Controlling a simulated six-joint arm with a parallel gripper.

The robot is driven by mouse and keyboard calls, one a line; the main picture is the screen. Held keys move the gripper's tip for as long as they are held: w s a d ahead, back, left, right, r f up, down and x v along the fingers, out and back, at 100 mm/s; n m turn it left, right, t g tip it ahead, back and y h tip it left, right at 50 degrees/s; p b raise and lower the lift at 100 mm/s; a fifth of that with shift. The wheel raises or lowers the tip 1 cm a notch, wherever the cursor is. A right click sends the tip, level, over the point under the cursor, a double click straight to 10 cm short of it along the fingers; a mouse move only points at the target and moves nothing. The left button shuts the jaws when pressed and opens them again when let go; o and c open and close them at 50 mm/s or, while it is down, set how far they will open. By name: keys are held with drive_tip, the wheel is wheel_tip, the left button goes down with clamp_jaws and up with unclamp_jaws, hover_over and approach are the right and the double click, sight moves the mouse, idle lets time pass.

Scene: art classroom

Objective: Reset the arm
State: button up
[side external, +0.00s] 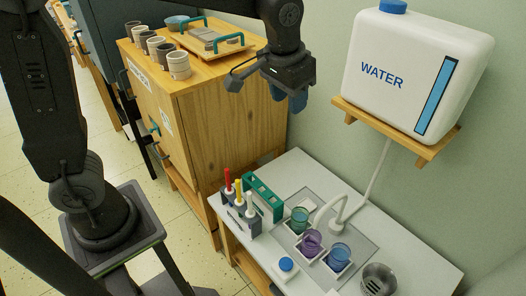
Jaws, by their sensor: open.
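My gripper (268,84) hangs from my arm near the top middle of the side external view. It is in the air in front of the wooden cabinet (240,115), above and behind the white table (420,255). Its jaws are open, and I see nothing held between them. A blue shape shows at its right side; I cannot tell what it is.
The table carries a marker holder (240,220), a green rack (262,197), green (299,220), purple (312,242) and blue cups (340,256), and a metal cup (378,280). A water tank (415,70) stands on a wall shelf. Cups and a tray (212,42) top the cabinet.

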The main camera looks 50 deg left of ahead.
drive_tip(key=s+a+t, duration=0.1)
drive_tip(key=s+a, duration=0.2)
drive_tip(key=s, duration=0.6)
drive_tip(key=s+a+t, duration=0.2)
drive_tip(key=s+a, duration=0.1)
drive_tip(key=s, duration=0.7)
drive_tip(key=shift+a, duration=0.35)
